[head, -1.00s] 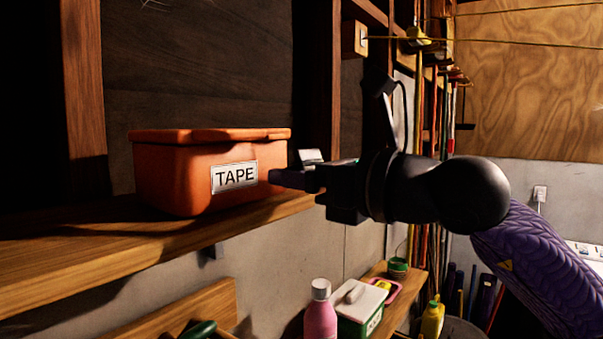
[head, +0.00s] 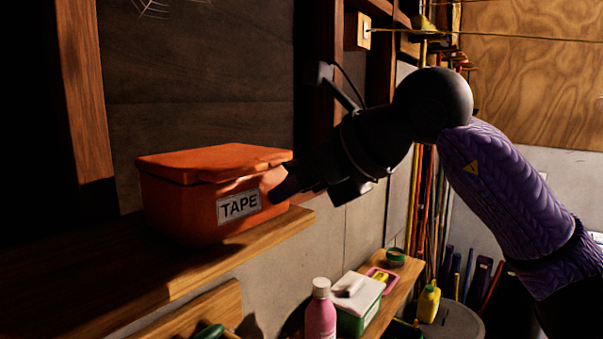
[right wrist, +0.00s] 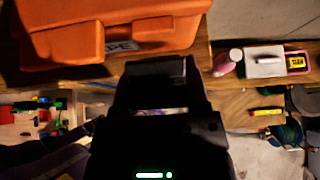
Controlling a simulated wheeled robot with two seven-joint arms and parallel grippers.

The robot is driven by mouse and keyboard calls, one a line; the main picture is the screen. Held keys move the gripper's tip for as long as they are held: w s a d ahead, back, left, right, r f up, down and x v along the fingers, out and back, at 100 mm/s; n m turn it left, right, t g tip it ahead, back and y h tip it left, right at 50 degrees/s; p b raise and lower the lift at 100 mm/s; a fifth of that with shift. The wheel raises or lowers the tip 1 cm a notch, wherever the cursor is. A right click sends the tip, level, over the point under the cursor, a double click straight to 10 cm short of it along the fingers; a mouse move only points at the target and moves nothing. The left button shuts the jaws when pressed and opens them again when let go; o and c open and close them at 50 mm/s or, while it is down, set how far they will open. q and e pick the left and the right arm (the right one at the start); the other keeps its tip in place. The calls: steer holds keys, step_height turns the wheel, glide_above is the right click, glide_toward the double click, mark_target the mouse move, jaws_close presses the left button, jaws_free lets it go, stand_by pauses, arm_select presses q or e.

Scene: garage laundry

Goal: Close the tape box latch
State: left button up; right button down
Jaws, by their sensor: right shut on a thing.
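The orange tape box (head: 185,205), with a white TAPE label (head: 238,206), sits upright on the wooden shelf in the head view. Its lid (head: 205,162) lies down over the top. In the right wrist view the box (right wrist: 115,25) fills the upper left, and the latch cannot be made out clearly. My right gripper (head: 280,191) is at the box's right front corner, right of the label, tilted down to the left. It is shut on part of the box; its fingers (right wrist: 160,70) hide which part. My left gripper is not in view.
The wooden shelf (head: 150,268) ends just right of the box. Below stand a pink bottle (head: 320,315), a white-lidded green box (head: 357,300) and a yellow bottle (head: 428,302). A dark wall post (head: 318,110) rises behind the gripper. Open air lies in front of the shelf.

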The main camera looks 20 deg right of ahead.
steer(key=g, duration=0.1)
steer(key=h, duration=0.1)
steer(key=r+g+h, duration=0.1)
steer(key=shift+w+a+g, duration=0.25)
steer(key=shift+w+g, duration=0.05)
steer(key=shift+w+a+r+g+h, duration=0.15)
steer(key=shift+g+h, duration=0.4)
steer(key=shift+g, duration=0.15)
steer(key=shift+w+a+r+g+h, duration=0.1)
steer(key=shift+w+g+h, duration=0.05)
steer(key=shift+g+h, duration=0.5)
steer(key=shift+g, duration=0.25)
steer(key=shift+c, duration=1.6)
jaws_free()
steer(key=shift+o, duration=1.1)
steer(key=shift+w+d, duration=0.1)
steer(key=shift+w+d+f, duration=0.1)
